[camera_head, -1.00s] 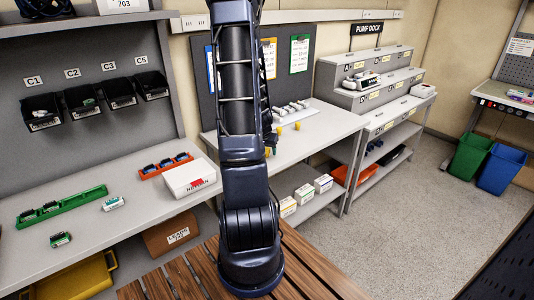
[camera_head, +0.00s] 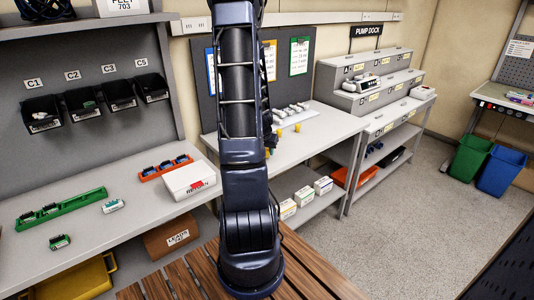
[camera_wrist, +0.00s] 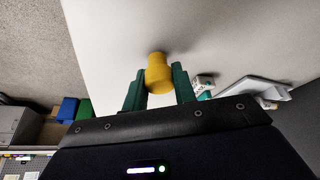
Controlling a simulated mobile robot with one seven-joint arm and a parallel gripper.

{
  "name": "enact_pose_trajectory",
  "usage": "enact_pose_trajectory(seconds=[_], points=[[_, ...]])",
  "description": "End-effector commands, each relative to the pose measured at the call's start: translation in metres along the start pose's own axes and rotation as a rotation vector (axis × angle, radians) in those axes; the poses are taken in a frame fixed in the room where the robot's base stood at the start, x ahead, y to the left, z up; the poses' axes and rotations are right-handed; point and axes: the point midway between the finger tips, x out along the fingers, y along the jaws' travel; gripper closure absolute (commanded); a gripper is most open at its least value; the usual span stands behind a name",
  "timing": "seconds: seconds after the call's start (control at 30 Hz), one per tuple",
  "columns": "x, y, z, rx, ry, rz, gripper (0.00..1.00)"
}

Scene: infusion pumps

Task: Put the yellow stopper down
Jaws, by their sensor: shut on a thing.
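In the wrist view the yellow stopper (camera_wrist: 159,73) sits between the two green fingertips of my gripper (camera_wrist: 159,86). My gripper is shut on it. The pale worktop (camera_wrist: 110,30) lies just beyond the stopper, with a faint shadow by its far end; I cannot tell whether they touch. In the head view my arm hides most of my gripper. A bit of yellow (camera_head: 268,154) shows at the arm's right edge over the worktop (camera_head: 310,137).
Two other small yellow pieces, one (camera_head: 278,130) nearer the arm and one (camera_head: 297,127) to its right, stand on the worktop. A white tray (camera_head: 298,117) with several pale items lies behind them. A white box (camera_head: 188,181) is on the left bench. The worktop's right side is clear.

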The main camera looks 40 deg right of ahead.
Motion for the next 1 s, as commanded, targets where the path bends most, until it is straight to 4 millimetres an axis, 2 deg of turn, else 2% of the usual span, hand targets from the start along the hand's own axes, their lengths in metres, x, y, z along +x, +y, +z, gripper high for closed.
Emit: enact_pose_trajectory(seconds=[0.27, 0.6, 0.8, 1.0], points=[[-0.037, 0.001, -0.016, 0.004, 0.004, -0.001, 0.97], [-0.111, -0.001, -0.047, 0.001, 0.006, -0.002, 0.97], [-0.148, -0.001, -0.062, 0.0, 0.004, -0.001, 0.97], [-0.17, -0.001, -0.07, -0.001, 0.002, -0.001, 0.97]])
